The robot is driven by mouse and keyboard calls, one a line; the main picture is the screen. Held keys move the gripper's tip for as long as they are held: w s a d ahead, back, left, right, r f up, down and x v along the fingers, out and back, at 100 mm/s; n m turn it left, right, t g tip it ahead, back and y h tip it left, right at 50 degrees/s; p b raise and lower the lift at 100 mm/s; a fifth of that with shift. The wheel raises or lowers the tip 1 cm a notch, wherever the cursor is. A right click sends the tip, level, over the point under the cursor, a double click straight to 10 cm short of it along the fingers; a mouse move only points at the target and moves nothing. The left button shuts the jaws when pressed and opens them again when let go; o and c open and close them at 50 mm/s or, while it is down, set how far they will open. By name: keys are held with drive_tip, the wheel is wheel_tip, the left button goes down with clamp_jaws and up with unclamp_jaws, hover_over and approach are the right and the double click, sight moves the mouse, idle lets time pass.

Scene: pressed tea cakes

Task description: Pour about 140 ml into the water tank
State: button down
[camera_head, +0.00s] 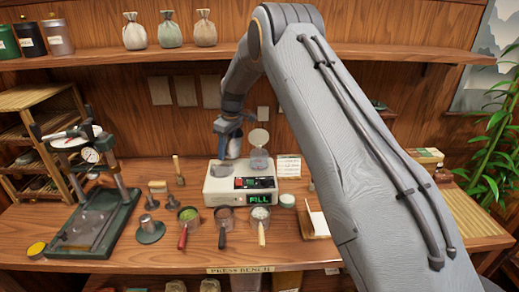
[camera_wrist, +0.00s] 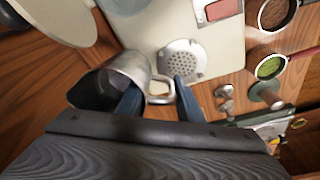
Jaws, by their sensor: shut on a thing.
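The steamer (camera_head: 240,184) is a pale box on the bench with a green "FILL" display. Its clear water tank (camera_head: 259,160) stands at the back right of its top, with a round lid (camera_head: 259,138) raised behind it. My gripper (camera_head: 229,136) is above the steamer, left of the tank. It is shut on a metal jug (camera_head: 233,147). In the wrist view the jug (camera_wrist: 128,66) shows its handle between my fingers (camera_wrist: 157,98) and a dark mouth to the left. I cannot tell its water level or exact tilt. The steamer's perforated plate (camera_wrist: 182,60) lies beyond the jug.
A green-based press (camera_head: 100,225) stands at the left. Scoops with green (camera_head: 188,215) and pale (camera_head: 260,214) contents lie in front of the steamer. A white card (camera_head: 288,165) stands to its right. A shelf (camera_head: 180,54) crosses above. My arm hides much of the right side.

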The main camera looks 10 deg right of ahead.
wheel_tip(320, 180, up, 9)
drive_tip(key=s+d+t+y+b, duration=0.2)
drive_tip(key=t+y+b, duration=0.3)
drive_tip(key=y+b, duration=0.1)
drive_tip(key=shift+d+r+b, duration=0.15)
drive_tip(key=shift+d+b, duration=0.2)
drive_tip(key=shift+b, duration=0.4)
drive_tip(key=shift+b, duration=0.45)
drive_tip(key=shift+y, duration=0.3)
drive_tip(key=shift+r+t+y+b, duration=0.4)
drive_tip(key=shift+t+y+b, duration=0.1)
drive_tip(key=shift+t+b, duration=0.1)
drive_tip(key=shift+w, duration=0.1)
drive_tip(key=shift+s+d+r+t+y, duration=0.25)
drive_tip(key=shift+s+d+t+y, duration=0.1)
drive_tip(key=shift+s+y, duration=0.1)
